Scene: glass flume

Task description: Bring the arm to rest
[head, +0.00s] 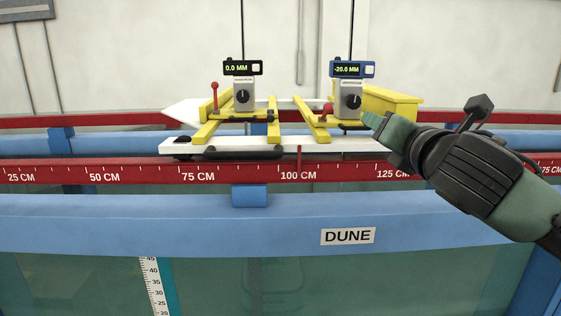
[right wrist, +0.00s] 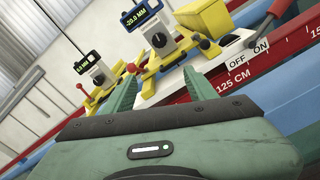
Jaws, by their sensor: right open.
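My right gripper (head: 380,124) comes in from the right in the head view, beside the right end of the white carriage (head: 225,151). In the right wrist view its two green fingers are apart, with nothing held between the tips (right wrist: 160,78). Beyond the fingers stand two gauges with yellow supports. The left gauge (head: 243,97) reads 0.0 MM and the right gauge (head: 348,100) reads -20.0 MM. Both also show in the right wrist view, the left one (right wrist: 97,72) farther off and the right one (right wrist: 158,38) nearer. My left gripper is out of view.
The carriage sits across red rails with a centimetre scale (head: 135,174). A yellow box (head: 392,104) is at its right end. An OFF/ON switch plate (right wrist: 247,56) shows in the right wrist view. A blue beam labelled DUNE (head: 200,225) runs across the front, above glass.

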